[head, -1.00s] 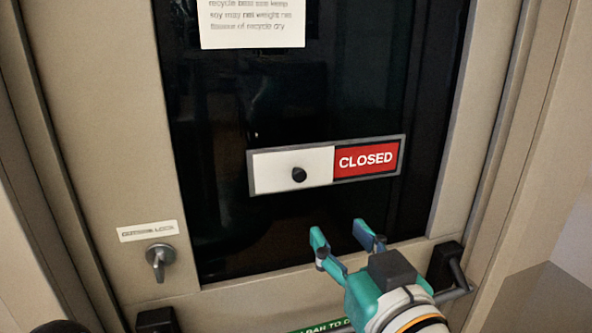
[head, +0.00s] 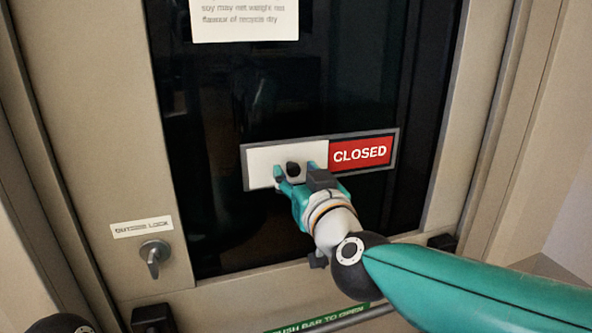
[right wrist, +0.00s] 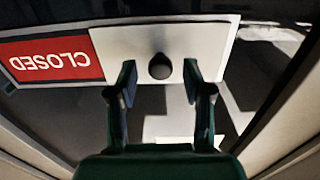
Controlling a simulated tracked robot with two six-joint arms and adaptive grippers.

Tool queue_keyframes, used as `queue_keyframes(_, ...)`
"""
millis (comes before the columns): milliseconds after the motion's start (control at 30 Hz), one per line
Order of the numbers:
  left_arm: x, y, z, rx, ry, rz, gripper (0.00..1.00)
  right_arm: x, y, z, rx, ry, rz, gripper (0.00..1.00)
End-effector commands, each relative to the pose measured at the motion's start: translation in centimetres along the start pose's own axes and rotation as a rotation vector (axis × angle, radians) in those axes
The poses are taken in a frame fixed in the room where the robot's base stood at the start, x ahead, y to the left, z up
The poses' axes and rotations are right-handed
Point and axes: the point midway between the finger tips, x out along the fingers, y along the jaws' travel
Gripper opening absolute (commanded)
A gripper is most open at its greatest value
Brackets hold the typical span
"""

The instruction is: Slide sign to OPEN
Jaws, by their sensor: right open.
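The sign (head: 259,168) is a grey-framed strip on the door's dark glass. Its white slider plate covers the left part, and the red panel reading CLOSED (head: 360,153) shows at the right. A round black knob (head: 293,168) sticks out of the white plate; it also shows in the right wrist view (right wrist: 160,67). My right gripper (head: 293,175) is open at the plate, its fingertips on either side of the knob. In the right wrist view the fingers (right wrist: 160,75) stand apart with the knob between their tips, and gaps show on both sides. My left gripper is not in view.
A paper notice (head: 244,20) is on the glass above the sign. A lock knob (head: 153,254) sits on the door's left frame under a label (head: 142,227). A push bar (head: 350,318) with a green label crosses the door below.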

Motion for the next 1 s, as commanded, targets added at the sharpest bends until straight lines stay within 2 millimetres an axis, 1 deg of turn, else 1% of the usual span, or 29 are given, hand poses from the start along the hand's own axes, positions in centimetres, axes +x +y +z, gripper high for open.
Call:
queue_keyframes(33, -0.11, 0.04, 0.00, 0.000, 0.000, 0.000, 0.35, 0.46, 0.00, -0.02, 0.000, 0.000, 0.000, 0.50)
queue_keyframes(133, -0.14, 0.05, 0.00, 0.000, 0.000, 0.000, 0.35, 0.91, 0.00, 0.00, 0.000, 0.000, 0.000, 0.50)
queue_keyframes(433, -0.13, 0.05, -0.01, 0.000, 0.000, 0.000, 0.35, 1.07, -0.07, 0.01, 0.000, 0.000, -0.002, 0.50)
queue_keyframes(733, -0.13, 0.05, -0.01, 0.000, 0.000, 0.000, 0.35, 1.06, -0.08, 0.01, 0.000, 0.000, -0.002, 0.00)
queue_keyframes(1000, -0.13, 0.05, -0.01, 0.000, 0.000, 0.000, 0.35, 1.05, -0.07, 0.02, 0.000, 0.000, -0.002, 0.00)
